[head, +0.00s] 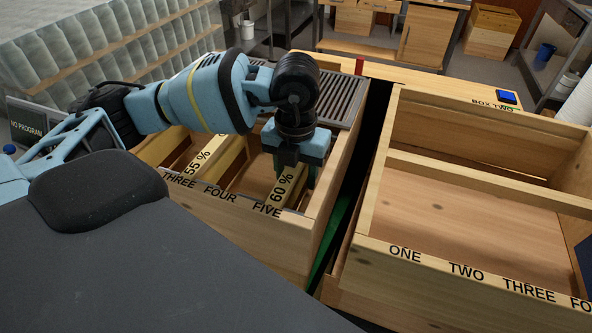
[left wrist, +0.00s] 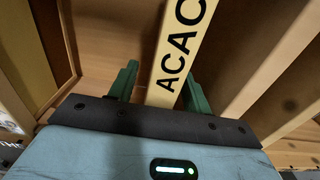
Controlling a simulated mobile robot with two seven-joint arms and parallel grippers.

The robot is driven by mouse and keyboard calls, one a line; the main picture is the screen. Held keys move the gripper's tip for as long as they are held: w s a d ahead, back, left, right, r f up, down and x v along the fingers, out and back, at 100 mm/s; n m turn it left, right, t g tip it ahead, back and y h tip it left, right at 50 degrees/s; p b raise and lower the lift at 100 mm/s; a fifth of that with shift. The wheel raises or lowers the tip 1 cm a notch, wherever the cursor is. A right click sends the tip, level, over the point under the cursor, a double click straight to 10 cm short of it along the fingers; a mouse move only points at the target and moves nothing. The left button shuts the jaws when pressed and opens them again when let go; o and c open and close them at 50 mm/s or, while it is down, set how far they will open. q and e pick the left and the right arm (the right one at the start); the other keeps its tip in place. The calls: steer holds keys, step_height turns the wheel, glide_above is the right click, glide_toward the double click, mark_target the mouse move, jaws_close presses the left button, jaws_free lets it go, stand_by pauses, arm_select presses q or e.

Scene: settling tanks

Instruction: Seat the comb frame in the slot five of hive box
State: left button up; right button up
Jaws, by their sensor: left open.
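The left hive box (head: 238,226) has THREE, FOUR and FIVE on its front rim. My left gripper (head: 296,172) is over this bar, pointing down. In the left wrist view its open fingers (left wrist: 160,88) stand on both sides of a pale bar lettered ACAC (left wrist: 170,65), with a gap visible at the left finger; contact at the right finger is unclear. The frame's lower part is hidden. My right gripper is out of view.
A slatted grille (head: 340,96) covers the box's back. A second hive box (head: 455,262), near the label BOX TWO, stands open to the right across a dark gap. A small blue item (head: 506,97) rests behind it.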

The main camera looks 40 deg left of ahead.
arm_select(q)
step_height(320, 180, up, 7)
steer(key=shift+f, duration=0.1)
steer(key=shift+r, duration=0.6)
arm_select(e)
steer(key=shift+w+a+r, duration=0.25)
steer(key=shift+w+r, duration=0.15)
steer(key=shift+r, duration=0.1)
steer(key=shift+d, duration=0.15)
arm_select(q)
steer(key=shift+f, duration=0.1)
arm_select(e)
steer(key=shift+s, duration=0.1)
